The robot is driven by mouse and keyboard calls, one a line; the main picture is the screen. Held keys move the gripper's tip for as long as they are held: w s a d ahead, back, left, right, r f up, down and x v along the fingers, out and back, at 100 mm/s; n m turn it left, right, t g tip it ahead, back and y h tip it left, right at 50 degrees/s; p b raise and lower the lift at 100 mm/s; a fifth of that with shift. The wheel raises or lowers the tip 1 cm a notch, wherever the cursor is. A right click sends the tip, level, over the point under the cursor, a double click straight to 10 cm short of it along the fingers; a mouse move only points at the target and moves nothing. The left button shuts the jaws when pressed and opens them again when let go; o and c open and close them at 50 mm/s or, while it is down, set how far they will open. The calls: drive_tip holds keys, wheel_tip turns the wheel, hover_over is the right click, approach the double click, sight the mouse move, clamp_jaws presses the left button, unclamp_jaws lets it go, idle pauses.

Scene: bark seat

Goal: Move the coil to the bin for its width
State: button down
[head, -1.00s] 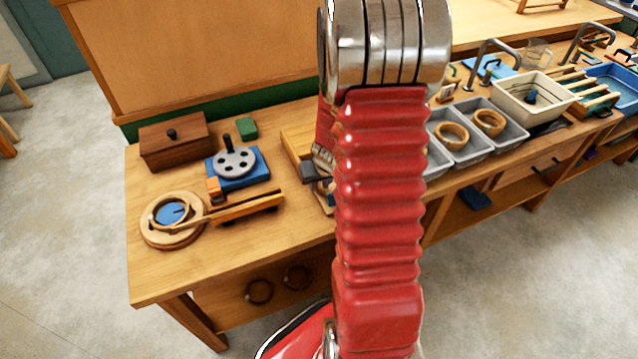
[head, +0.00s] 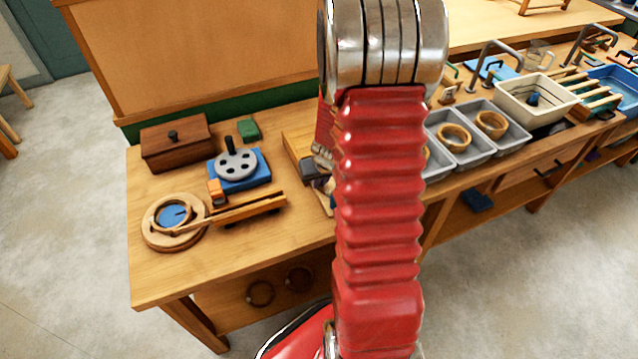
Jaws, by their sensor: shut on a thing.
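My gripper (head: 318,166) shows only in part, at the left edge of my red arm, above the bench. It is shut on what seems to be the coil, which my arm and the gripper almost wholly hide. Grey bins stand in a row to the right of my arm. The left bin (head: 438,173) is partly covered by my arm, and a bit of a coil (head: 426,154) shows in it. The middle bin holds a tan coil (head: 454,147). The right bin holds another tan coil (head: 491,132).
On the bench's left (head: 160,285) are a lidded wooden box (head: 176,151), a round wooden gauge (head: 150,236) with a blue centre, a grey disc (head: 237,173) on a blue base, and a green block (head: 249,129). A cream basin (head: 510,106) stands beyond the bins.

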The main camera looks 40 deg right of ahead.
drive_tip(key=c, duration=1.8)
unclamp_jaws()
drive_tip(key=shift+o, duration=0.2)
drive_tip(key=v, duration=1.3)
drive_tip(key=shift+s+r, duration=0.2)
drive_tip(key=shift+r, duration=0.05)
drive_tip(key=s+a+r+n, duration=0.1)
drive_tip(key=s+a+r, duration=0.2)
drive_tip(key=a+r, duration=0.2)
drive_tip(key=s+a+r+n+t+y, duration=0.1)
drive_tip(key=s+a+r, duration=0.3)
drive_tip(key=a, duration=0.8)
drive_tip(key=s+a+r+n, duration=0.2)
drive_tip(key=s+a+r, duration=0.2)
drive_tip(key=a+r, duration=0.2)
drive_tip(key=shift+s+a+r+n+t+y, duration=0.2)
drive_tip(key=shift+a+r+n+t+y, duration=0.15)
drive_tip(key=shift+a, duration=0.8)
